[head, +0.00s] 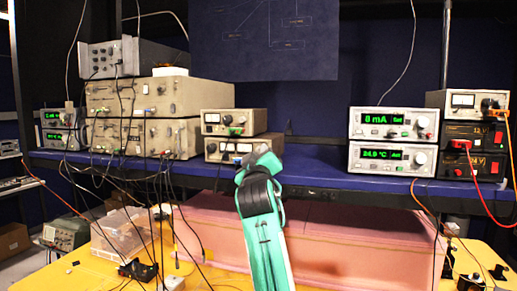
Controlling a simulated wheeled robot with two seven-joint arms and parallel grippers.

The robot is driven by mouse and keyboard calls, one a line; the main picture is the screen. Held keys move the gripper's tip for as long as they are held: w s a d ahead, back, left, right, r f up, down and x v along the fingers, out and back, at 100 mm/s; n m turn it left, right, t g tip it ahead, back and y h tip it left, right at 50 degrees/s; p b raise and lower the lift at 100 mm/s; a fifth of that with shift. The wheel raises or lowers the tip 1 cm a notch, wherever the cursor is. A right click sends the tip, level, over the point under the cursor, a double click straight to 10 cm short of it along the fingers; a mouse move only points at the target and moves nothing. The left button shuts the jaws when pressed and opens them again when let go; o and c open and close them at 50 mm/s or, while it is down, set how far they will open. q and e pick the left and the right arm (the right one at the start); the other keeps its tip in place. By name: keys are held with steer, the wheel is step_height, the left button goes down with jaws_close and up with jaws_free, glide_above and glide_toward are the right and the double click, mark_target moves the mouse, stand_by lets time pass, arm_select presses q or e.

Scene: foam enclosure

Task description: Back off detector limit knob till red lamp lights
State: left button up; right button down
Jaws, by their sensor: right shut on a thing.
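My right gripper (259,156) reaches up from the bottom centre on a teal arm. It is at the right end of the lower of two small beige meter boxes (226,153) on the blue shelf. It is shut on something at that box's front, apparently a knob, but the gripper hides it. The upper small box (233,122) has a meter and small knobs, with a green spot below its middle. I cannot make out a lit red lamp on either small box. My left gripper is not in view.
Large beige instruments with many cables (145,96) stand to the left. Two green-display units (393,124) and red-cabled supplies (475,150) stand right. Below the blue shelf (318,172), a pink foam enclosure (345,235) sits on the yellow table. The shelf right of my gripper is clear.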

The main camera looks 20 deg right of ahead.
steer(key=shift+r+n+y+p, duration=0.1)
steer(key=shift+n+y+p, duration=0.35)
steer(key=shift+n, duration=0.45)
steer(key=c, duration=1.5)
jaws_free()
steer(key=shift+d, duration=0.15)
steer(key=b+v, duration=0.7)
steer(key=v, duration=0.6)
steer(key=shift+s, duration=0.35)
